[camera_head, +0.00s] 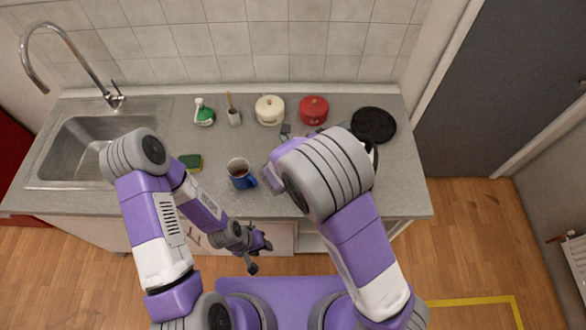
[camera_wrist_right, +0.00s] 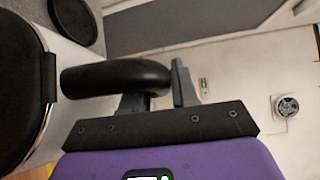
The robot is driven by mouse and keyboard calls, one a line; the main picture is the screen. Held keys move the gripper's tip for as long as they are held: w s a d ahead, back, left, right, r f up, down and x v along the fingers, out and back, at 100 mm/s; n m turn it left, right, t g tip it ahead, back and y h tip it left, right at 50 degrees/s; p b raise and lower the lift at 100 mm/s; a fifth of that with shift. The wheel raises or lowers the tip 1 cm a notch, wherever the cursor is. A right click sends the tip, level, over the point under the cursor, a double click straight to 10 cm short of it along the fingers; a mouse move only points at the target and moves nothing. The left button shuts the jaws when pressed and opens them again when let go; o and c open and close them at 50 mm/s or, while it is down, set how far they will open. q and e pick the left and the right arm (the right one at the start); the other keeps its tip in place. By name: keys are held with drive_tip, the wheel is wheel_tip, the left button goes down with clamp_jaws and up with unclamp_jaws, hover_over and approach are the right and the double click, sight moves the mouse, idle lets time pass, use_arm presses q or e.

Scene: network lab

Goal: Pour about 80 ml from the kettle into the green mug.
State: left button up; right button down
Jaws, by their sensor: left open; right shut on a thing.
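The kettle shows in the right wrist view as a dark round body (camera_wrist_right: 18,95) with a thick black handle (camera_wrist_right: 105,78). My right gripper (camera_wrist_right: 158,92) is shut on this handle. In the head view my right arm hides the gripper and most of the kettle; a dark curved edge (camera_head: 375,153) shows beside the arm. A blue mug (camera_head: 241,175) stands upright on the counter, left of my right arm. My left gripper (camera_head: 261,256) is open and empty, low in front of the counter edge.
A sink (camera_head: 75,145) is at the left.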

use_arm(q)
drive_tip(key=shift+r, duration=0.15)
use_arm(e)
drive_tip(key=shift+a+r, duration=0.2)
drive_tip(key=shift+r, duration=0.05)
idle(0.4)
